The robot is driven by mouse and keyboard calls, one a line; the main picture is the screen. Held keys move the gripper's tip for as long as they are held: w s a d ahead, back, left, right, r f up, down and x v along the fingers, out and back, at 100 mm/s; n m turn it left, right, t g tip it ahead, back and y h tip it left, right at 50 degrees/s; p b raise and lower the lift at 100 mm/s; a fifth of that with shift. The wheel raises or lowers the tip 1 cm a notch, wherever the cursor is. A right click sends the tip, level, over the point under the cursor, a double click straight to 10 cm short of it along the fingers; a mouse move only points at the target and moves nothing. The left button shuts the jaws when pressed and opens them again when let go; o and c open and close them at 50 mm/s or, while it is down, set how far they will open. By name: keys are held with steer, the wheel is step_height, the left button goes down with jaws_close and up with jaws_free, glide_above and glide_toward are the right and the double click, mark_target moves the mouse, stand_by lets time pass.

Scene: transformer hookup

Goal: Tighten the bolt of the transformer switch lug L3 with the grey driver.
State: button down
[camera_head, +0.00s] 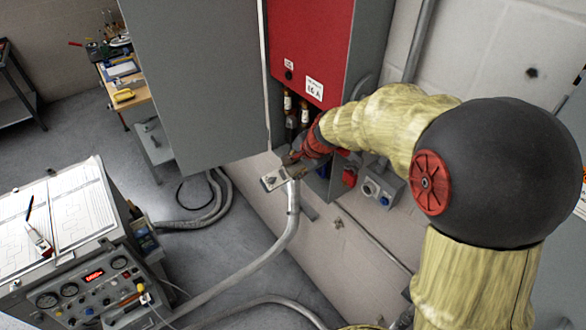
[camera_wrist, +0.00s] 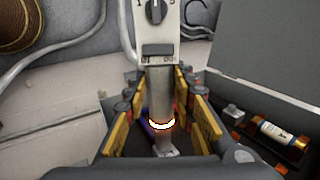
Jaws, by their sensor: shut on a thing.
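My gripper (camera_head: 292,163) is shut on the grey driver (camera_head: 272,180), just below the open cabinet under the red panel. In the wrist view the driver (camera_wrist: 158,70) stands between the yellow-padded fingers of my gripper (camera_wrist: 155,120). It shows a dial, a small dark display and a glowing orange-white ring low on its body. The switch lug L3 and its bolt cannot be made out in either view; my arm and gripper cover part of the cabinet opening.
Fuse-like cylinders (camera_head: 303,112) stand in the cabinet below the red panel (camera_head: 310,45); one cylinder (camera_wrist: 280,138) shows at right in the wrist view. A large grey door (camera_head: 200,80) hangs open on the left. A conduit (camera_head: 290,225) runs below. A control console (camera_head: 95,285) stands lower left.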

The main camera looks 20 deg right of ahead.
mark_target(283, 173)
steer(key=shift+w+r, duration=0.15)
steer(key=shift+r, duration=0.15)
steer(key=shift+s+a+f+p, duration=0.1)
steer(key=shift+s+a+p, duration=0.2)
steer(key=shift+a, duration=0.35)
steer(key=shift+s+a+p, duration=0.2)
steer(key=shift+a+p, duration=0.05)
steer(key=shift+a, duration=0.35)
steer(key=shift+s+a+f+p, duration=0.1)
steer(key=shift+s+a+p, duration=0.2)
steer(key=shift+a, duration=0.35)
